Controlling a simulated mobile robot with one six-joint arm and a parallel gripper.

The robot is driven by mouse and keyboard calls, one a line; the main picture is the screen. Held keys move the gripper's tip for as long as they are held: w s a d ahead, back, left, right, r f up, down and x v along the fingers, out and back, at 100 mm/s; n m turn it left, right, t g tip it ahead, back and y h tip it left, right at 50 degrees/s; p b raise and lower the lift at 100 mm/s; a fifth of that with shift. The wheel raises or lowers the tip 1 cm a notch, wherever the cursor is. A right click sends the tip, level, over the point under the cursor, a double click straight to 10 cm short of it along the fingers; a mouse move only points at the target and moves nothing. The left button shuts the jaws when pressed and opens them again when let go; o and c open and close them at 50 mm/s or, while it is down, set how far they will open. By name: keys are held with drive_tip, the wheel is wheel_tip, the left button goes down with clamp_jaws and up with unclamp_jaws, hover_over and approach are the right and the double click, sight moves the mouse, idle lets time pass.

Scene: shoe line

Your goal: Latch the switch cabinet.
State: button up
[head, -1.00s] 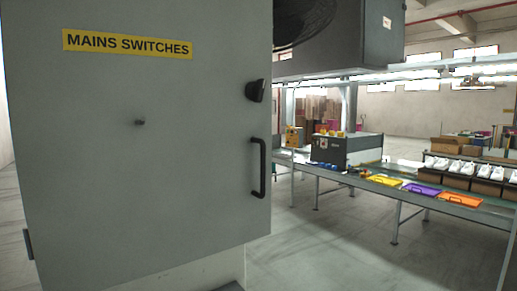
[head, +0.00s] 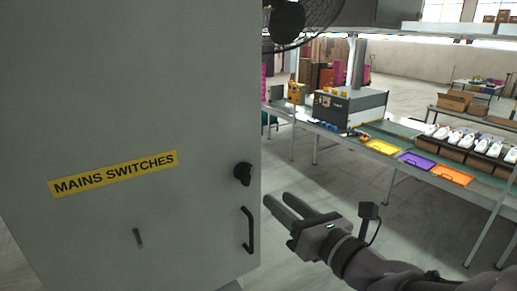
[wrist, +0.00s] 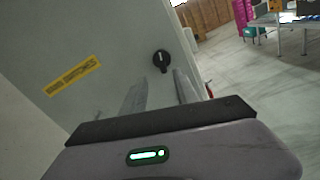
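The grey switch cabinet (head: 130,90) fills the left of the head view, its door looking flush. It carries a yellow "MAINS SWITCHES" label (head: 114,174). A black latch knob (head: 243,173) sits near the door's right edge, above a black bar handle (head: 248,230). In the wrist view the knob (wrist: 161,61) shows a pale mark, roughly upright, just beyond my fingertips. My gripper (head: 278,200) is right of the door edge, apart from knob and handle. In the wrist view its fingers (wrist: 157,82) stand apart with nothing between them.
A fan (head: 290,20) hangs at top. Behind on the right, a conveyor line (head: 400,140) carries a grey machine (head: 348,108), coloured trays and several white shoes. The floor between is clear.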

sight(250, 175)
drive_tip(key=p+x, duration=0.1)
drive_tip(key=x, duration=1.1)
drive_tip(key=shift+w, duration=0.45)
clamp_jaws()
drive_tip(key=shift+s+f, duration=0.1)
